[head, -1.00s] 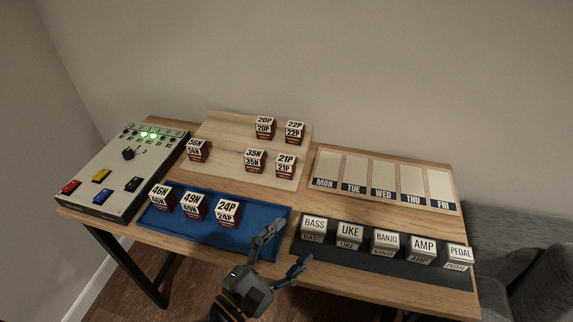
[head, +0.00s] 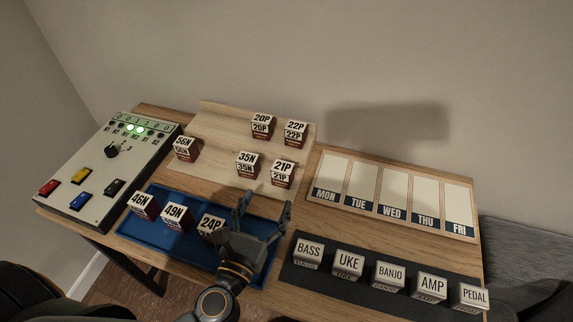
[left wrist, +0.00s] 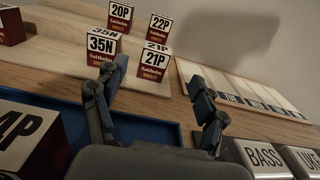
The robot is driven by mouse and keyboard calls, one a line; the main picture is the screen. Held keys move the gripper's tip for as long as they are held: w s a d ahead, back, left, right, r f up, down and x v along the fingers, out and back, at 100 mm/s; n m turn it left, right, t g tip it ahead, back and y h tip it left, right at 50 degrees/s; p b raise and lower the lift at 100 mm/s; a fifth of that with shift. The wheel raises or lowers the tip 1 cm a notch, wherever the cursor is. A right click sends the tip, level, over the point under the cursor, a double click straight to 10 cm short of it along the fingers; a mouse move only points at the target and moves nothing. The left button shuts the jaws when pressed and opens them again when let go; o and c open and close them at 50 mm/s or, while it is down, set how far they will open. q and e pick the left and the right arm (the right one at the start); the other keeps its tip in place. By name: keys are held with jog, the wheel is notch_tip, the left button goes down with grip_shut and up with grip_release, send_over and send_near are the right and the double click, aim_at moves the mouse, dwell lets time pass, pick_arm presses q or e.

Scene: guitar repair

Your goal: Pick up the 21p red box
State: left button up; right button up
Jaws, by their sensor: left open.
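The 21P box (head: 282,174), red with a white label, stands on the pale wooden board (head: 209,150) at its front right. In the left wrist view the 21P box (left wrist: 153,64) shows between and beyond my fingers. My left gripper (head: 262,205) is open and empty. It is over the right part of the blue tray, in front of the 21P box and apart from it. In the left wrist view the left gripper (left wrist: 160,95) has its fingers spread. My right gripper is not in view.
The 35N box (head: 248,165) stands just left of the 21P box; 20P (head: 263,125) and 22P (head: 295,133) stand behind. The 24P box (head: 210,227) is in the blue tray (head: 160,240), close to my left gripper. A row of labelled blocks (head: 390,275) is at front right.

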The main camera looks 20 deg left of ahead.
aim_at(280, 173)
pick_arm(q)
jog(key=w, duration=0.1)
jog(key=w+p, duration=0.1)
jog(key=w, duration=0.3)
jog(key=shift+w+d+r+p, duration=0.1)
jog(key=shift+r+p, duration=0.15)
jog(key=shift+p, duration=0.1)
jog(key=shift+w+f, duration=0.1)
jog(key=shift+w, duration=0.85)
jog(key=w, duration=0.3)
jog(key=w+p, duration=0.1)
jog(key=shift+w+f, duration=0.25)
jog(key=shift+f, duration=0.05)
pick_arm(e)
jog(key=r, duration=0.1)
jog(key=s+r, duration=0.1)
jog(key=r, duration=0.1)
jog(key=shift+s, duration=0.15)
pick_arm(q)
jog(key=c, duration=1.4)
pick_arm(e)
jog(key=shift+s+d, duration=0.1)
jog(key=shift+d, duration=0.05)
